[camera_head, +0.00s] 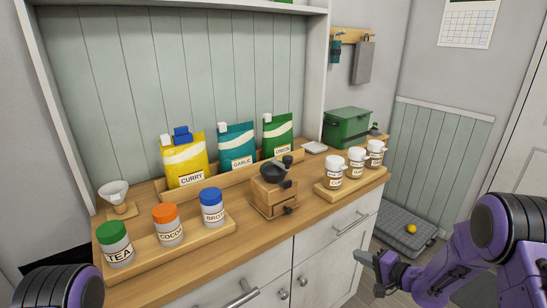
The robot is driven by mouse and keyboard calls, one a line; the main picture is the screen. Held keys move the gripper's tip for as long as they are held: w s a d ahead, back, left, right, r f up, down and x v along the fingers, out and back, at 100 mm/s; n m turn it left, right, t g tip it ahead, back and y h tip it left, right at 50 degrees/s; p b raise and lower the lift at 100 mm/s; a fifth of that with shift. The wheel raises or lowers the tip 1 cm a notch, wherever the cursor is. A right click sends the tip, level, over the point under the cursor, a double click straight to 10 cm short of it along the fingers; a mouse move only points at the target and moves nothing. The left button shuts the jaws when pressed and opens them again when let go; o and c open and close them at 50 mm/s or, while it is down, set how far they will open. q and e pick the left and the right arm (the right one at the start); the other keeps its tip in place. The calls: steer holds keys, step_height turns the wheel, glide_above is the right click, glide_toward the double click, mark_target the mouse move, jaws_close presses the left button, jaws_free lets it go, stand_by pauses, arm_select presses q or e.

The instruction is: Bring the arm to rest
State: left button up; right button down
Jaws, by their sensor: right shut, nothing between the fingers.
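My right arm comes in from the lower right, and its gripper (367,260) is in front of the cabinet's drawer fronts, below the right end of the countertop. The gripper is shut and empty, apart from the things on the counter. Of my left arm only a purple and black link shows in the lower left corner; its gripper is out of view.
Drawer handles (351,223) stick out near my right gripper.

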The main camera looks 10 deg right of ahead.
steer(key=s+f+n+g+h, duration=0.3)
steer(key=s+f+h, duration=0.5)
steer(key=s+f, duration=0.65)
steer(key=s+a+f+g+h, duration=0.1)
steer(key=s+f+g, duration=0.1)
steer(key=s, duration=0.9)
steer(key=s+a+f+n+g+h, duration=0.1)
steer(key=s+g, duration=0.3)
steer(key=s, duration=0.8)
steer(key=shift+s+a+f+g, duration=0.3)
steer(key=shift+a+f, duration=0.25)
steer(key=shift+f, duration=0.3)
